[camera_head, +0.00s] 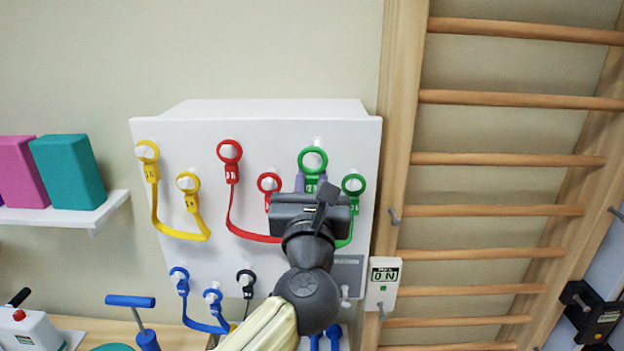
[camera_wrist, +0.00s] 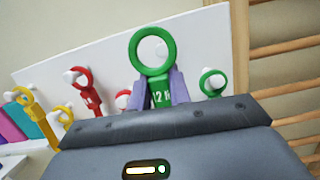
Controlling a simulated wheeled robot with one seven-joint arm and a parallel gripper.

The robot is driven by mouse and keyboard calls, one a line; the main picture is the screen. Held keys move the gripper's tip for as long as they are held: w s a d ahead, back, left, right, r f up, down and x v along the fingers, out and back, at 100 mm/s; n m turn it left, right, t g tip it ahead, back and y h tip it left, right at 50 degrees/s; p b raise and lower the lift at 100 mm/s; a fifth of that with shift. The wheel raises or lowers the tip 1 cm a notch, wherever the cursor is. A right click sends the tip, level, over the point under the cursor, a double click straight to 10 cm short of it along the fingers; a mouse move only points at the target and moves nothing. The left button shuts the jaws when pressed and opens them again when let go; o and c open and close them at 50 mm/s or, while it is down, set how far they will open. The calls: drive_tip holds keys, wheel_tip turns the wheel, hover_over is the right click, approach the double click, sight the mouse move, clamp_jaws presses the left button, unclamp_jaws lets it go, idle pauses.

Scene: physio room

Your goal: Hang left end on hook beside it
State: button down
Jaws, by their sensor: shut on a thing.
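The green band's left end is a ring (camera_head: 313,160) with a tag below it, in front of the white board (camera_head: 190,130). My gripper (camera_head: 311,183) is shut on the tag just under the ring; its purple fingers flank the tag in the wrist view (camera_wrist: 160,90). A white hook (camera_head: 318,141) shows just above the ring in the head view. In the wrist view a white peg (camera_wrist: 152,49) shows through the ring (camera_wrist: 137,40); I cannot tell whether it passes through. The band's right end (camera_head: 353,184) hangs on its own peg. My gripper hides most of the strap.
A red band (camera_head: 231,200) and a yellow band (camera_head: 155,205) hang to the left, blue (camera_head: 182,290) and black (camera_head: 246,276) ones below. Wooden wall bars (camera_head: 510,158) stand close on the right, with a small display box (camera_head: 382,285) beside the board.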

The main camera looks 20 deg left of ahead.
sight(317, 165)
drive_tip(key=shift+s+a+f+n+y, duration=0.3)
drive_tip(key=shift+s+a+f+y, duration=0.1)
drive_tip(key=shift+s+a, duration=0.2)
drive_tip(key=shift+w+d+b, duration=0.1)
drive_tip(key=shift+d+b, duration=0.25)
drive_tip(key=shift+b, duration=0.1)
drive_tip(key=shift+w, duration=0.1)
idle(0.4)
drive_tip(key=shift+w+a, duration=0.2)
drive_tip(key=shift+w, duration=0.55)
drive_tip(key=shift+w+a, duration=0.15)
drive_tip(key=shift+w, duration=0.6)
drive_tip(key=shift+w+d+r+b, duration=0.15)
drive_tip(key=shift+d+b, duration=0.25)
drive_tip(key=shift+d, duration=0.3)
drive_tip(key=shift+w+a, duration=0.3)
drive_tip(key=shift+w, duration=0.55)
drive_tip(key=shift+w+a, duration=0.25)
drive_tip(key=shift+w, duration=0.6)
idle(0.6)
drive_tip(key=shift+w, duration=0.3)
drive_tip(key=shift+w+a+b, duration=0.15)
drive_tip(key=shift+w+b, duration=0.15)
drive_tip(key=shift+w, duration=0.05)
drive_tip(key=shift+f+b, duration=0.45)
drive_tip(key=shift+b, duration=0.1)
